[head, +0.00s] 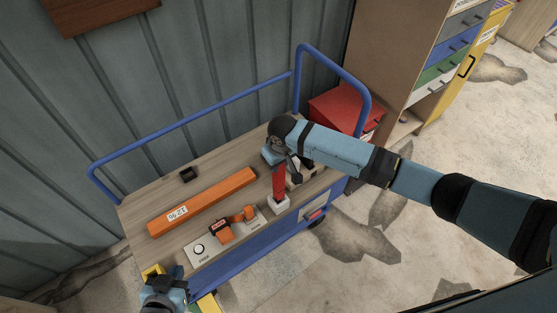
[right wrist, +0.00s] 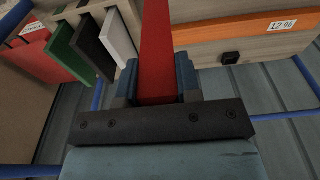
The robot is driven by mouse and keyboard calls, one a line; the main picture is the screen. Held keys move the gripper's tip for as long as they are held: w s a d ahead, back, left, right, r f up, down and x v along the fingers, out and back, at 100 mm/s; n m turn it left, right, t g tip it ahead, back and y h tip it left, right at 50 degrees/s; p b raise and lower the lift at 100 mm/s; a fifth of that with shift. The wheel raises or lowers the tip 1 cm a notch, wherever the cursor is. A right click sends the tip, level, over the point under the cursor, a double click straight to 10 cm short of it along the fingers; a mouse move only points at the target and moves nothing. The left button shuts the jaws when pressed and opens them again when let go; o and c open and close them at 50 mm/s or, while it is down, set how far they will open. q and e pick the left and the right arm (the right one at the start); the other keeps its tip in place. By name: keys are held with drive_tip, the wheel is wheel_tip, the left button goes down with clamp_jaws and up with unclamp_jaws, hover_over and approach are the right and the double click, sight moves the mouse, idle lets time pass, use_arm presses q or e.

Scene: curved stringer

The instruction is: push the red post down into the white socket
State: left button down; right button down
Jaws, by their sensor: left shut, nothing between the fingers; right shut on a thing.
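The red post (head: 279,184) stands roughly upright on the wooden cart top, its lower end at the white socket (head: 281,206) near the front edge. How deep it sits in the socket cannot be told. My right gripper (head: 275,159) is shut on the upper part of the post. In the right wrist view the red post (right wrist: 156,45) runs up from between the blue-grey fingers; the socket is not clear there. My left gripper (head: 176,275) is shut and empty at the cart's front left corner, apart from the post.
An orange bar (head: 205,200) with a white label and a small black block (head: 188,175) lie left of the post. A pale panel (head: 200,247) with orange parts is at the front. Green, black and white slabs (right wrist: 121,38) stand nearby. Blue rails (head: 215,113) border the cart's back.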

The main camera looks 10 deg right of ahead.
sight(279, 175)
idle(0.8)
drive_tip(key=shift+p, duration=0.5)
drive_tip(key=shift+f+b, duration=1.3)
drive_tip(key=shift+f, duration=2.15)
drive_tip(key=c, duration=0.7)
unclamp_jaws()
drive_tip(key=shift+c, duration=0.2)
wheel_tip(279, 175, up, 14)
drive_tip(key=s, duration=0.1)
drive_tip(key=shift+s+d, duration=0.3)
drive_tip(key=shift+f, duration=0.15)
